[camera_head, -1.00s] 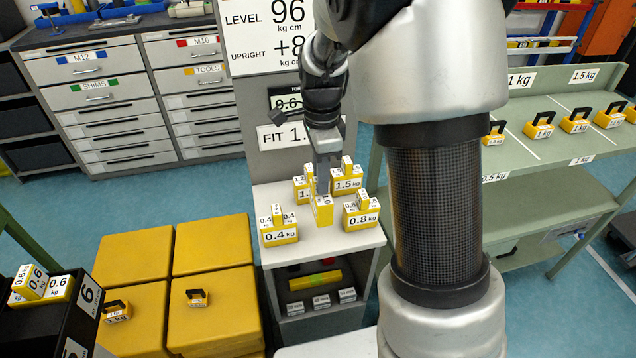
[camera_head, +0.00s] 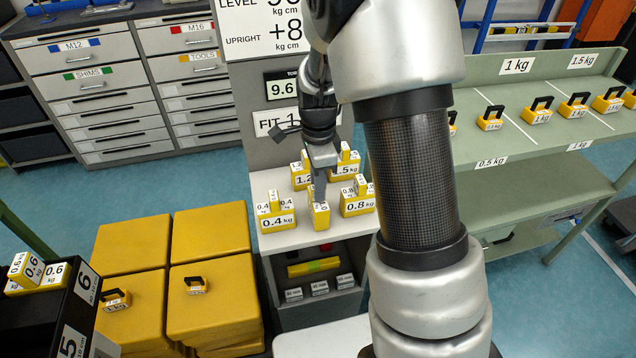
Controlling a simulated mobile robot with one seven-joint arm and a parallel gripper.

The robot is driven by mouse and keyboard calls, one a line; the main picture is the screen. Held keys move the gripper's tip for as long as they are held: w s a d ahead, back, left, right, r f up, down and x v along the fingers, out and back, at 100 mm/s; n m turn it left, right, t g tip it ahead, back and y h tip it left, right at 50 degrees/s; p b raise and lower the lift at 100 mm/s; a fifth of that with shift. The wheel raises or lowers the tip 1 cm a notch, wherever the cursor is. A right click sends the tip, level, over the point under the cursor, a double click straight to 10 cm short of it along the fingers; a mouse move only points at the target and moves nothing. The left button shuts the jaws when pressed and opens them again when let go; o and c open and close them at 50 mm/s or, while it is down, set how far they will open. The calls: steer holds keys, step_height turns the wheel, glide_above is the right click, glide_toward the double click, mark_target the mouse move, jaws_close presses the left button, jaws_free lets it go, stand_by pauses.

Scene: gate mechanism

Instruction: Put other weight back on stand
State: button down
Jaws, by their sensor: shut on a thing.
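The stand (camera_head: 262,186) has a pale top that carries yellow weights. The 0.4 kg weight (camera_head: 277,222) is at front left and the 0.8 kg weight (camera_head: 357,205) at front right. The 1.2 kg weight (camera_head: 301,181) and the 1.5 kg weight (camera_head: 347,171) are behind, partly hidden by my gripper. My gripper (camera_head: 319,198) points down and is shut on a small yellow weight (camera_head: 320,217) between the 0.4 and 0.8 kg weights. Its label is too small to read. I cannot tell whether it touches the stand top.
A black stepped block (camera_head: 62,310) at left carries 0.6 kg weights (camera_head: 24,271). Two handled weights sit on yellow blocks (camera_head: 210,236). A green bench (camera_head: 545,100) at right holds several handled weights. Signs and a display (camera_head: 282,89) stand behind the stand.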

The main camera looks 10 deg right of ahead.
steer(key=c, duration=1.6)
jaws_free()
steer(key=shift+f, duration=0.1)
steer(key=shift+c, duration=0.2)
step_height(320, 180, up, 12)
steer(key=p, duration=0.1)
steer(key=s+r+n+t, duration=0.2)
steer(key=s+r+n, duration=0.3)
steer(key=s+n, duration=0.4)
steer(key=s+r+n+t, duration=0.3)
steer(key=s+r+n, duration=0.3)
steer(key=s+n, duration=0.3)
steer(key=shift+s+r+t, duration=0.25)
steer(key=shift+s+t, duration=0.05)
steer(key=shift+s, duration=0.9)
